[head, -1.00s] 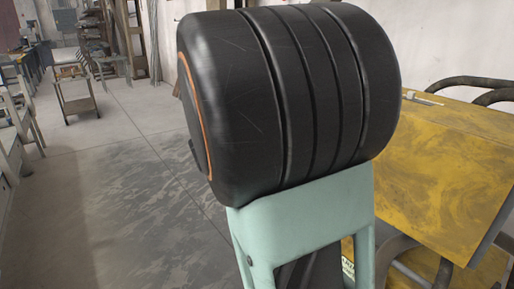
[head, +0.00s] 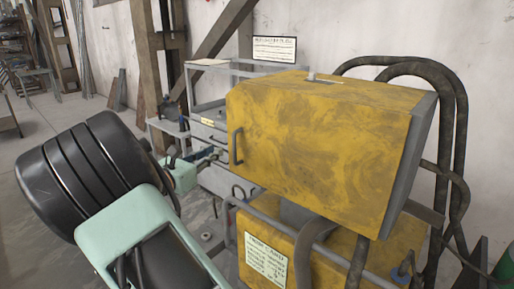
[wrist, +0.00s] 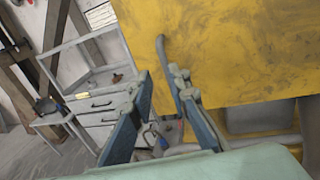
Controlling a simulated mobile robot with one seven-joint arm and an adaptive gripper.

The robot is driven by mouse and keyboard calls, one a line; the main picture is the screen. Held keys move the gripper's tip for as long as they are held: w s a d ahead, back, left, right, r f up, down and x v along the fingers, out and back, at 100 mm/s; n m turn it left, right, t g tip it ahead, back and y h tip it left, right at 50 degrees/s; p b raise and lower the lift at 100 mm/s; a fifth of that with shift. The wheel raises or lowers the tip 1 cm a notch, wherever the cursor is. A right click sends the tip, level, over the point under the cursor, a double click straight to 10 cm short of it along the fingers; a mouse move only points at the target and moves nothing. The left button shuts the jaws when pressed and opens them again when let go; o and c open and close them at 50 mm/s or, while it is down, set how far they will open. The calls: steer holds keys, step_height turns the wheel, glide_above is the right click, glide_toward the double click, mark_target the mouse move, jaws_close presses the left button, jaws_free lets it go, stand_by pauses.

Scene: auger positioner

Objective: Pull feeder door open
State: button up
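The feeder door (head: 310,150) is the large worn yellow panel on the yellow machine, in the middle right of the head view. It looks closed against the grey side. A grey bar handle (head: 236,147) stands at its left edge. In the wrist view the handle (wrist: 164,50) runs down from the yellow panel (wrist: 225,50) toward the fingertips. My gripper (wrist: 160,78) is open, with its two blue-grey fingers apart. The right fingertip overlaps the handle's lower end; I cannot tell whether they touch. In the head view my gripper (head: 215,154) is just left of the handle, partly hidden.
Thick black hoses (head: 455,100) loop behind and right of the machine. A grey metal frame with drawers (head: 205,125) stands behind my gripper. A labelled yellow lower body (head: 268,262) sits below the door. Open floor (head: 30,150) lies at the far left.

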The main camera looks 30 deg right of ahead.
steer(key=f, duration=0.2)
glide_above(235, 161)
steer(key=shift+w+d+r+b, duration=0.2)
steer(key=shift+w+r+b, duration=0.1)
steer(key=shift+w, duration=0.05)
steer(key=shift+c, duration=0.4)
jaws_close()
